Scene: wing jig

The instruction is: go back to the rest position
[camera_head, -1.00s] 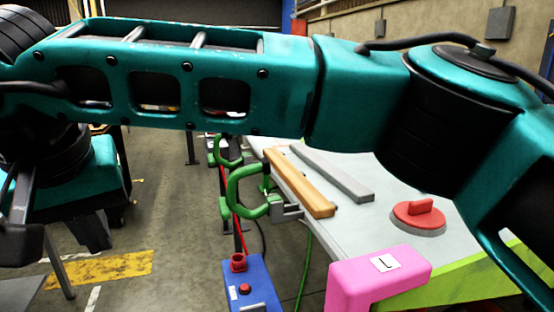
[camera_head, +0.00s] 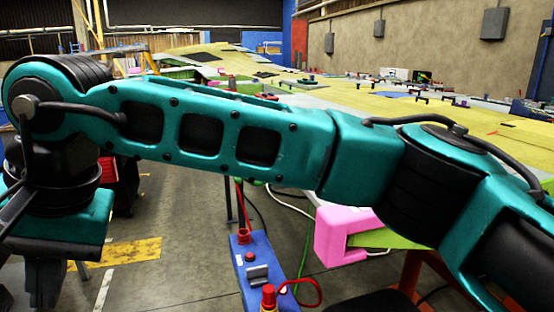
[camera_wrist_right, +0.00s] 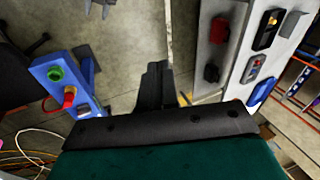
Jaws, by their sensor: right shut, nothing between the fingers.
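My right arm spans the head view from the right edge to the left. Its wrist is at the far left, and my right gripper (camera_head: 45,285) hangs below it, dark and partly cut off by the arm and frame. In the right wrist view the gripper's fingers (camera_wrist_right: 154,85) are together, shut and empty, above the grey floor. Nothing is touching them. My left gripper is not in view.
A blue box (camera_head: 252,270) with red buttons stands below the arm. A pink bracket (camera_head: 340,245) is right of it. The large yellow-green wing (camera_head: 350,98) stretches behind.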

